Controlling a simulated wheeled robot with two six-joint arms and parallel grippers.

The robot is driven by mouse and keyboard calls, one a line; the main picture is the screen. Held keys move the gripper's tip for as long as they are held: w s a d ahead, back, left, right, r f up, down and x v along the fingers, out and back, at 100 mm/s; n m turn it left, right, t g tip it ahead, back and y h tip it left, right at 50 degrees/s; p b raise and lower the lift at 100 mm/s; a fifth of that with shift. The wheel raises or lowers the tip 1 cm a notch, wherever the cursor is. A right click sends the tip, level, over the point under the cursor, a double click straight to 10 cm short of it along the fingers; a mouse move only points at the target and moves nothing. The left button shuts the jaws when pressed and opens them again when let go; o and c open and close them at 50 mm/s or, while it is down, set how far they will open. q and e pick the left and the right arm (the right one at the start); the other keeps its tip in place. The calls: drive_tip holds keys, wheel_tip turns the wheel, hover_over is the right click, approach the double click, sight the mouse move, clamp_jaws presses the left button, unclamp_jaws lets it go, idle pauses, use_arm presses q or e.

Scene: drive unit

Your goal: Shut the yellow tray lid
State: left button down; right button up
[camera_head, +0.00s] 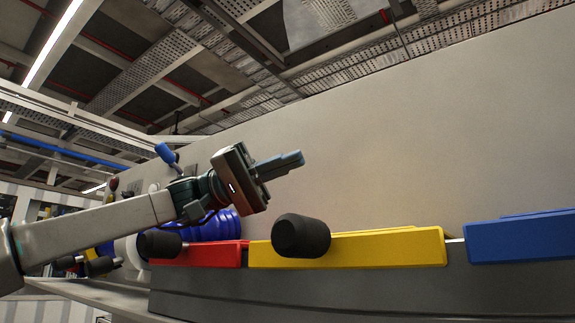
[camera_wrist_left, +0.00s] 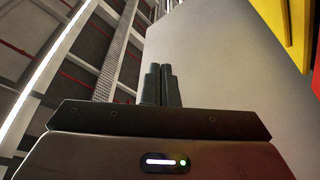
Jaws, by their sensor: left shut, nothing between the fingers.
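The yellow tray lid (camera_head: 385,248) shows in the head view as a long yellow bar, right of centre, with a black knob (camera_head: 301,235) near its left end. How far its lid stands open is hard to tell from this low angle. My left gripper (camera_head: 296,161) is above the yellow part, clear of it, with its fingers pointing right. The fingers are together and empty. In the left wrist view the closed fingers (camera_wrist_left: 161,84) point up the picture, and a yellow piece (camera_wrist_left: 279,22) shows at the top right. My right gripper is out of view.
A red tray part (camera_head: 205,256) with a black knob (camera_head: 160,244) adjoins on the left, and a blue one (camera_head: 520,238) lies to the right. Blue ribbed rolls (camera_head: 215,226) stand behind the red part. A plain grey wall (camera_head: 430,160) rises behind.

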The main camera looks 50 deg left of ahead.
use_arm(q)
drive_tip(key=shift+m, duration=0.3)
drive_tip(key=b+v, duration=0.1)
drive_tip(key=v, duration=0.2)
drive_tip(key=b+v, duration=0.2)
drive_tip(key=v, duration=0.2)
drive_tip(key=f+b+v, duration=0.1)
drive_tip(key=b+v, duration=0.1)
drive_tip(key=v, duration=0.1)
drive_tip(key=shift+s, duration=0.1)
drive_tip(key=shift+s+a, duration=0.2)
drive_tip(key=shift+a, duration=0.15)
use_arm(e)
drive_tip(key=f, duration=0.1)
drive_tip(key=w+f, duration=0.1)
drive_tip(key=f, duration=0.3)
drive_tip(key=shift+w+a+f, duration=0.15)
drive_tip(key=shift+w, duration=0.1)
use_arm(q)
drive_tip(key=shift+r, duration=0.15)
